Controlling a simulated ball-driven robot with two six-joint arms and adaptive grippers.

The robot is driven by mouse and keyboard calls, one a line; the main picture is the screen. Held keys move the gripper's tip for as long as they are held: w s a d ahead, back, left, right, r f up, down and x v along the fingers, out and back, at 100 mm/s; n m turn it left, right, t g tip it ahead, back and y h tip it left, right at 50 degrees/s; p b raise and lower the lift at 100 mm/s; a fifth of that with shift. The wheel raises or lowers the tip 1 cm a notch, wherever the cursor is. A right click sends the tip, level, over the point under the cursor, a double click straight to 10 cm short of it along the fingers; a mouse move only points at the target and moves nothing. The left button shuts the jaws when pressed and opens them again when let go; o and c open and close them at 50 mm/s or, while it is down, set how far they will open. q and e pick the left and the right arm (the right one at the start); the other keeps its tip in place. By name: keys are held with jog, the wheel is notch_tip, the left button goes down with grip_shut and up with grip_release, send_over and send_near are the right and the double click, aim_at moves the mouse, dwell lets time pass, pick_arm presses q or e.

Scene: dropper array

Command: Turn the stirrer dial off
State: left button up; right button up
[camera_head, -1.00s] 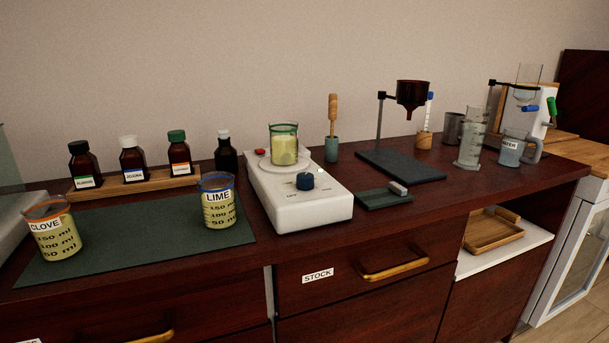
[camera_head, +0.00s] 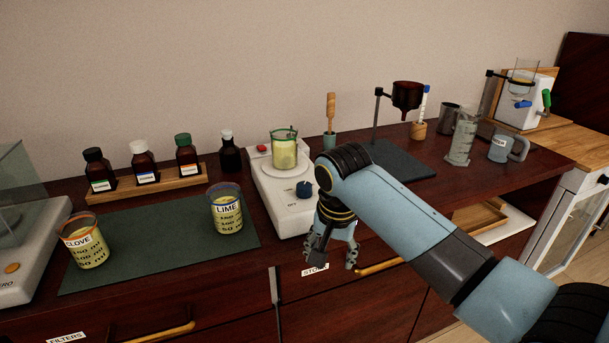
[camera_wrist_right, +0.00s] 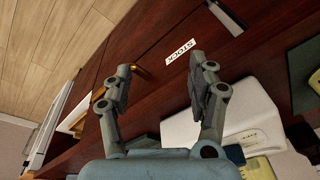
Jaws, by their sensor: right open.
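The white stirrer (camera_head: 271,205) stands on the dark counter, with a dark blue dial (camera_head: 304,188) on its sloped front and a red button (camera_head: 262,149) at the back left. A beaker of yellow liquid (camera_head: 284,154) sits on its round plate. My right gripper (camera_head: 332,262) is open and empty, pointing down in front of the counter edge, right of and below the dial, apart from it. In the right wrist view its open fingers (camera_wrist_right: 160,66) frame the drawer front, with the stirrer (camera_wrist_right: 215,118) at the right. My left gripper is not in view.
The LIME beaker (camera_head: 226,211) and CLOVE beaker (camera_head: 84,244) stand on a dark green mat (camera_head: 160,246) left of the stirrer. A wooden stick in a holder (camera_head: 330,118) and a funnel stand (camera_head: 405,160) are behind my right arm. A drawer handle (camera_wrist_right: 98,93) protrudes near the gripper.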

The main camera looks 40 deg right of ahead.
jog(key=w+r+m+p, duration=0.1)
jog(key=w+r+m, duration=0.25)
jog(key=r, duration=0.55)
jog(key=m+g, duration=0.1)
jog(key=m, duration=0.7)
send_near(304, 185)
jog(key=shift+y, duration=0.4)
jog(key=f, duration=0.6)
jog(key=d+f, duration=0.1)
jog(key=f, duration=0.2)
jog(key=shift+w+f, duration=0.15)
jog(key=shift+w, duration=0.25)
jog(key=c, duration=1.1)
jog(key=shift+c, duration=0.2)
jog(key=shift+n+p, duration=0.35)
jog(key=shift+p, duration=0.05)
